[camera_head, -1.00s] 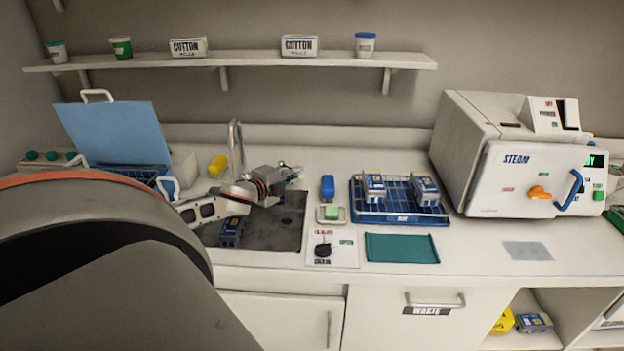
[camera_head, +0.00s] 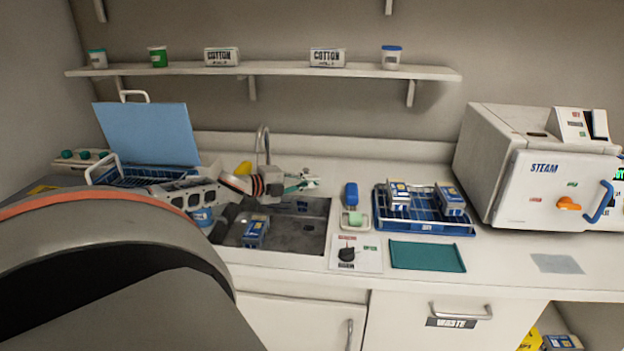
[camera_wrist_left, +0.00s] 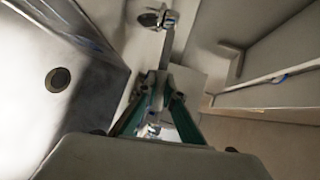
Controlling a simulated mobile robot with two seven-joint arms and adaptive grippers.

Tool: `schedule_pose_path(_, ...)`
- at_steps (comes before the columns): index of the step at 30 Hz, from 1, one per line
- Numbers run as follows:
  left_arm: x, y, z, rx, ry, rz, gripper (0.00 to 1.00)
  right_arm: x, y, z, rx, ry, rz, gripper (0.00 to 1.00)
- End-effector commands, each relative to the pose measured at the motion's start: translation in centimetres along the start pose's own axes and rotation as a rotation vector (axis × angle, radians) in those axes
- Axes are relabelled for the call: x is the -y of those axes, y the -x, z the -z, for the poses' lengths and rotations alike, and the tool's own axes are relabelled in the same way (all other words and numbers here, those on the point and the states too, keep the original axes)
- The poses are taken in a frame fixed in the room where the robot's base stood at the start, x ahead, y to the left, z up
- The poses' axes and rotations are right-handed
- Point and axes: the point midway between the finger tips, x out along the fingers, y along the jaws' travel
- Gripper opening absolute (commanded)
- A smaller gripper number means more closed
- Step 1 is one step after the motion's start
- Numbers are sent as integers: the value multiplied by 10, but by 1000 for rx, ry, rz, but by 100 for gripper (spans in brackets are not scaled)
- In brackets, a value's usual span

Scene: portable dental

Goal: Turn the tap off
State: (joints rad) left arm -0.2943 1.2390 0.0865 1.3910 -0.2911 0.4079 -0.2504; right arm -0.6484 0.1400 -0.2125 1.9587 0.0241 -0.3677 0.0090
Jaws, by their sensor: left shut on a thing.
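The tap's curved metal spout (camera_head: 263,143) rises behind the sink (camera_head: 300,248). My left gripper (camera_head: 304,182) reaches over the back of the sink, just right of the spout. In the left wrist view its green fingers (camera_wrist_left: 158,98) are closed together on something, which seems to be the tap's lever; the fingers and palm hide most of it. A chrome tap fitting (camera_wrist_left: 153,18) shows beyond the fingertips. I cannot tell whether water runs. My right gripper is not in view.
A blue box (camera_head: 255,232) is in the sink. A blue rack (camera_head: 425,222) with small boxes, a green mat (camera_head: 427,256) and a dial card (camera_head: 357,254) lie to the right. The steam machine (camera_head: 545,175) stands at far right. A shelf (camera_head: 270,69) runs above.

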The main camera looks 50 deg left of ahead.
Motion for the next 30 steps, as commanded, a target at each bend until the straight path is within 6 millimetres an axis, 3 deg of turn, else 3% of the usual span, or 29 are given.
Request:
schedule_pose_path(15, -1, 1, -1, -17, -5, -1, 0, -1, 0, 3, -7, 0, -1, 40)
schedule_pose_path(18, -1, 1, -1, -17, -4, -1, 26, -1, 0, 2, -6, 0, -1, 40)
schedule_pose_path(30, 2, 2, -1, -16, -5, -1, 26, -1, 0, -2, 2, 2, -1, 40)
